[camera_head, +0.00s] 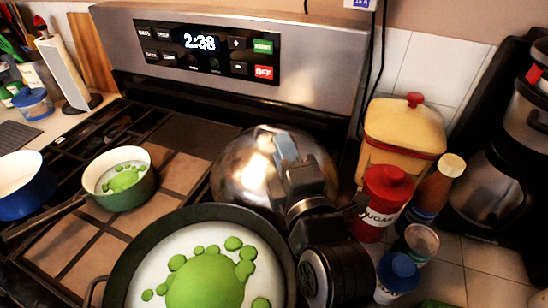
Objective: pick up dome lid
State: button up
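The dome lid (238,172) is a shiny silver metal dome at the back right of the stove, behind the large dark pan. My gripper (286,148) is in front of the lid's upper right side in this view and covers part of it. My arm comes up from the bottom and hides the lid's lower right edge. The lid's knob is not clearly visible. I cannot tell whether the fingers touch the lid or whether they are open or shut.
A large dark pan (125,262) with green contents stands in front of the lid. A green pot (137,192) and a blue pot (30,202) are to the left. A red sugar jar (372,222), a yellow canister (385,137) and a brown bottle (432,192) crowd the right.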

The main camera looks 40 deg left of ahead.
aim_at(276, 132)
jog(key=shift+p+x, duration=1)
jog(key=shift+x, duration=1.35)
jog(key=shift+d+f, duration=0.1)
grip_shut()
